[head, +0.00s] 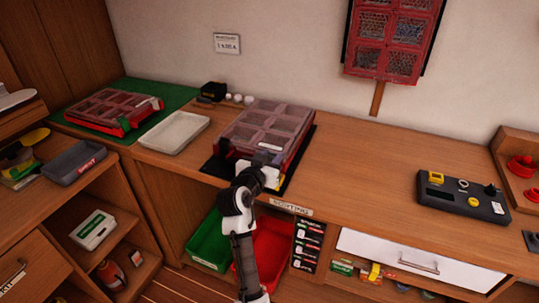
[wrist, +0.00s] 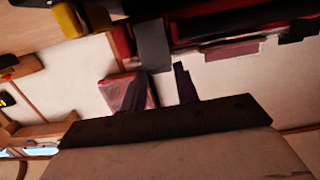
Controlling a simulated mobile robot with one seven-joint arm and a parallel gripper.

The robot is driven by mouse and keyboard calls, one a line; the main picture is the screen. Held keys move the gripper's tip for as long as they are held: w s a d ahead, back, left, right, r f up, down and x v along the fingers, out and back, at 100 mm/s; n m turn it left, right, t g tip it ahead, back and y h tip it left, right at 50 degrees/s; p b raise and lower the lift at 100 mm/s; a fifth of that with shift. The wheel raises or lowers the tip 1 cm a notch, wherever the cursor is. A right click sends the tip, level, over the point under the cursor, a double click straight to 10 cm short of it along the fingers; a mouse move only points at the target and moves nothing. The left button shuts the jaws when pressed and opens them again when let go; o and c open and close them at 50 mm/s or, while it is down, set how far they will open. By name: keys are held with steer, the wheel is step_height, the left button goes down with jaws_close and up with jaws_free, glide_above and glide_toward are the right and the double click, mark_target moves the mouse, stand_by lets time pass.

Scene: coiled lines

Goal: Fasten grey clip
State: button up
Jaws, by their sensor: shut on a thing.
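A red case (head: 250,128) with a clear compartment lid lies on a black mat (head: 213,166) on the workbench. Its red edge (wrist: 205,30) crosses the top of the wrist view. The grey clip (wrist: 154,46) hangs from that edge as a dark grey block. My gripper (wrist: 168,77) is at the clip, with its dark fingers shut on it. In the head view my gripper (head: 262,166) is at the front edge of the case and hides part of it. A yellow clip (wrist: 68,19) shows at the upper left of the wrist view. Whether the grey clip is latched cannot be seen.
A second red case (head: 110,110) lies on a green mat (head: 180,96) at the left, beside a pale tray (head: 174,133). A black holder (head: 463,197) with small parts stands at the right. The bench between the case and this holder is clear. Open bins are below.

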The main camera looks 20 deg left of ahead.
steer(key=o, duration=1)
steer(key=shift+s, duration=0.1)
steer(key=s+b, duration=0.1)
steer(key=s, duration=0.3)
steer(key=s+r+b, duration=0.1)
steer(key=s, duration=0.4)
steer(key=s+b, duration=0.2)
steer(key=s, duration=0.2)
steer(key=shift+s+a+r, duration=0.2)
steer(key=shift+s+r, duration=0.05)
steer(key=shift+r, duration=0.15)
